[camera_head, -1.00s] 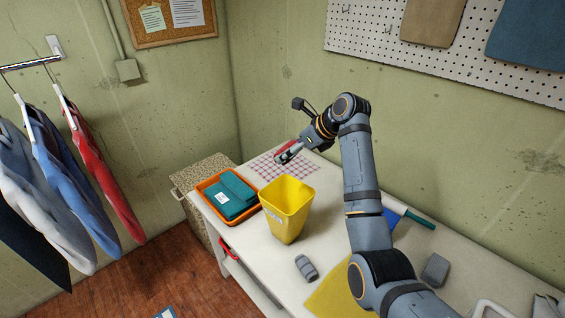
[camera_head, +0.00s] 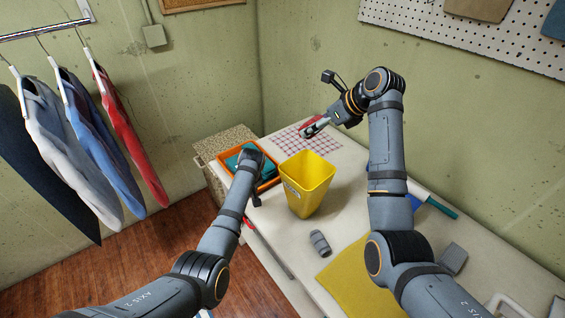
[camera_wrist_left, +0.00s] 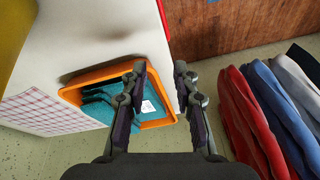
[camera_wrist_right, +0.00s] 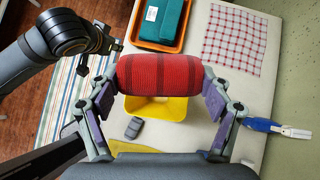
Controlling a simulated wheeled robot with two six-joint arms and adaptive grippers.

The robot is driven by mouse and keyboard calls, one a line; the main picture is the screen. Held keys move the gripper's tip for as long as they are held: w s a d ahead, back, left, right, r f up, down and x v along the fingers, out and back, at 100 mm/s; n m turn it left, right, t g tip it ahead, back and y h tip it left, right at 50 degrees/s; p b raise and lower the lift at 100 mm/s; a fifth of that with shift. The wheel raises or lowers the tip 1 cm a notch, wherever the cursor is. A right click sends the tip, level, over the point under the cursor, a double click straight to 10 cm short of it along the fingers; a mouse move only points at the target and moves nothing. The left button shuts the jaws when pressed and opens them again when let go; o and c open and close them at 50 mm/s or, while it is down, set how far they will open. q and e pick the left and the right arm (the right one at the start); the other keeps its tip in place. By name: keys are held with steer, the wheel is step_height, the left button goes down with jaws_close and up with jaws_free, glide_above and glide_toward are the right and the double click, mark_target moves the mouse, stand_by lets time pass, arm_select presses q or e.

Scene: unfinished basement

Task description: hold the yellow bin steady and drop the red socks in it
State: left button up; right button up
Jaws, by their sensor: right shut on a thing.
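The yellow bin (camera_head: 306,195) stands upright on the white table; it shows below the socks in the right wrist view (camera_wrist_right: 157,108) and at the upper left corner of the left wrist view (camera_wrist_left: 14,30). The red socks, a striped roll (camera_wrist_right: 160,75), are gripped across their ends by my right gripper (camera_wrist_right: 160,80), held above the table behind the bin in the head view. My left gripper (camera_wrist_left: 159,70) is open and empty near the orange tray, left of the bin and apart from it. In the head view its fingers are mostly hidden by my arm.
The orange tray (camera_wrist_left: 70,94) holds a folded teal cloth (camera_wrist_left: 105,108). A checked cloth (camera_head: 288,140), a grey roll (camera_head: 320,243) and a yellow mat (camera_head: 350,290) lie on the table. Hanging clothes (camera_head: 75,135) are at the left.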

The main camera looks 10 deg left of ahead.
arm_select(q)
steer(key=w+d+r+n+h, duration=0.1)
steer(key=d+r+n, duration=0.1)
steer(key=d+r, duration=0.35)
steer(key=w+d+r+n+h, duration=0.1)
steer(key=d+r, duration=0.1)
steer(key=r, duration=0.7)
arm_select(e)
steer(key=shift+s, duration=0.1)
steer(key=shift+r, duration=0.1)
arm_select(q)
steer(key=n+g+h, duration=0.1)
steer(key=h, duration=0.1)
glide_toward(286, 187)
steer(key=shift+y, duration=0.3)
steer(key=f, duration=0.3)
steer(key=w+f, duration=0.1)
steer(key=f, duration=0.2)
steer(key=d+f, duration=0.1)
steer(key=f, duration=0.2)
steer(key=shift+w+f, duration=0.15)
steer(key=shift+w, duration=0.05)
jaws_close()
